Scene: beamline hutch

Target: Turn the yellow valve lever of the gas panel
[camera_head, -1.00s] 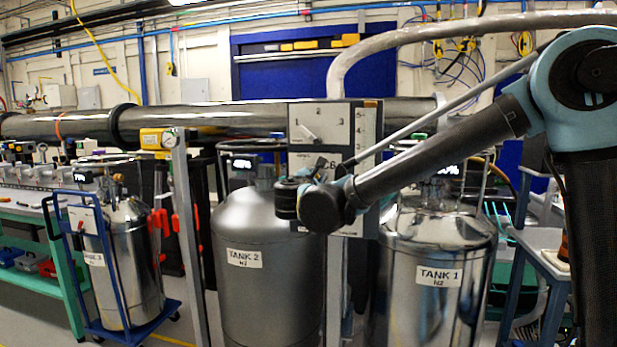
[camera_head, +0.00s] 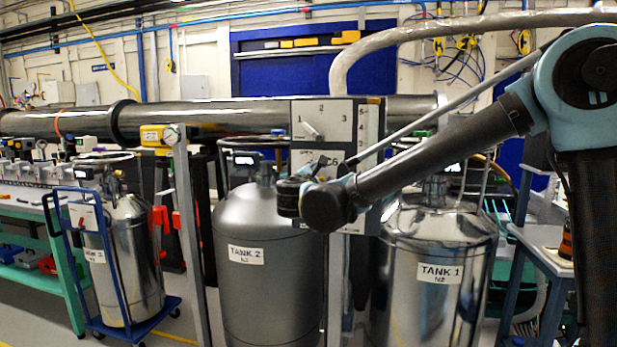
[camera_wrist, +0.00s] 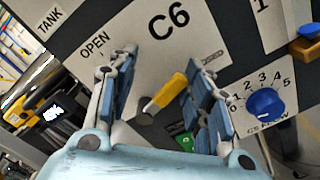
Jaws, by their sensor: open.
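The yellow valve lever (camera_wrist: 170,90) shows in the wrist view, on the pale C6 plate (camera_wrist: 150,35) of the gas panel, slanting from a dark hub at its lower left. The word OPEN is printed near the upper left; another label by the right finger is partly covered. My gripper (camera_wrist: 164,78) is open, with one blue-padded finger on each side of the lever and a visible gap to both. In the head view my gripper (camera_head: 308,178) is at the front of the grey gas panel (camera_head: 372,115); my wrist hides the lever there.
A blue flow knob (camera_wrist: 265,102) with a numbered dial is just right of my right finger. A selector knob (camera_head: 311,131) is higher on the panel. Tank 2 (camera_head: 262,285) and Tank 1 (camera_head: 435,300) stand below, close to my arm. A steel post (camera_head: 187,220) stands left.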

